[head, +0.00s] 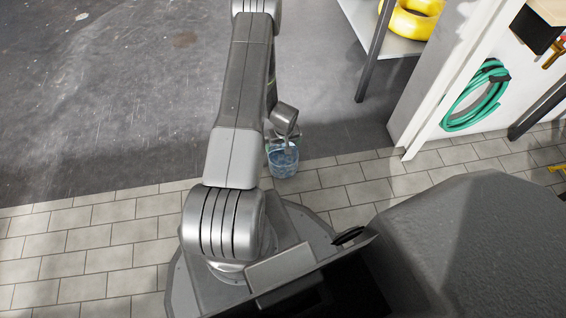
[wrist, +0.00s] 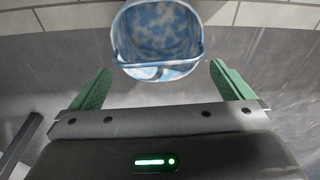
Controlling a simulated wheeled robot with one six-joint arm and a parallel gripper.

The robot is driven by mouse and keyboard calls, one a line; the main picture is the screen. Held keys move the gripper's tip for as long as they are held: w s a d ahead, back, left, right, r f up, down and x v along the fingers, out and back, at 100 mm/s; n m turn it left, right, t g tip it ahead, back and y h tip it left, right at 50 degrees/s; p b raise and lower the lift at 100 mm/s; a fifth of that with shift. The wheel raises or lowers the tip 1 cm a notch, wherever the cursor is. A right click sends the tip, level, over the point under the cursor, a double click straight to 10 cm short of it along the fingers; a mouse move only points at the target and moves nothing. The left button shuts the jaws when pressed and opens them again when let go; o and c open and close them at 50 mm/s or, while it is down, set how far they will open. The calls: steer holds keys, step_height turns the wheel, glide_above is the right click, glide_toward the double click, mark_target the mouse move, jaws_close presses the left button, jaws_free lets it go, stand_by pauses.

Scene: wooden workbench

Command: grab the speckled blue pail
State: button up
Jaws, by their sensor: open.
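The speckled blue pail (head: 283,163) stands on the floor, just beyond my base, partly covered by my gripper in the head view. In the wrist view the blue and white pail (wrist: 158,38) is at the top middle, its open mouth showing and a handle across its near side. My gripper (wrist: 160,82) is open, with its two green fingers spread wide. The pail lies ahead of the gap between the fingertips, and nothing is held. In the head view my gripper (head: 284,143) is small and mostly hidden by the wrist.
Pale floor tiles (head: 110,245) meet dark grey concrete (head: 110,120) near the pail. A shelf (head: 385,38) with a yellow ring (head: 412,18) stands at the upper right. A green hose (head: 478,98) hangs on the white wall. The floor left of the arm is clear.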

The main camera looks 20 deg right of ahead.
steer(key=f, duration=0.2)
steer(key=f+b, duration=0.1)
steer(key=f, duration=0.1)
steer(key=shift+w+d+f+b, duration=0.15)
steer(key=shift+w+f+b, duration=0.05)
steer(key=shift+f+b, duration=0.1)
steer(key=shift+r, duration=0.1)
steer(key=c, duration=1.1)
